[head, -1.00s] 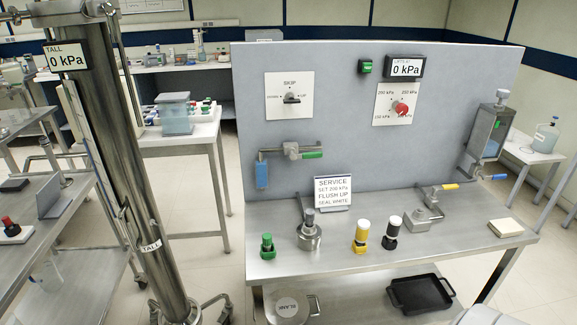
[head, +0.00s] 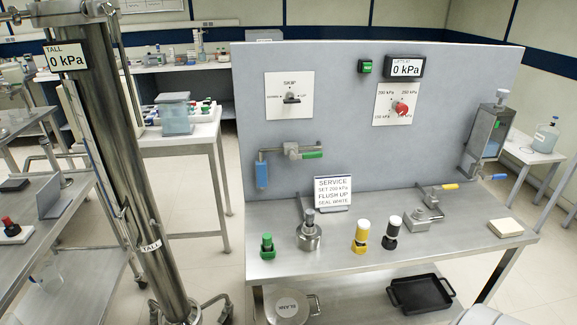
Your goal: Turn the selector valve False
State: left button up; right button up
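The selector valve (head: 291,98) is a black handle on a white square plate on the upper left of the grey panel. A red knob (head: 401,107) sits on a second white plate marked in kPa. The display above it (head: 404,67) reads 0 kPa. Neither of my grippers shows in the head view.
A tall steel column (head: 125,150) stands at left. A black tray (head: 420,294) lies on the lower shelf.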

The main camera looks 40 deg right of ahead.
aim_at(319, 154)
jog(key=z, duration=1.35)
jog(key=i+j+u, duration=0.25)
jog(key=i+j, duration=0.25)
jog(key=i+l, duration=0.05)
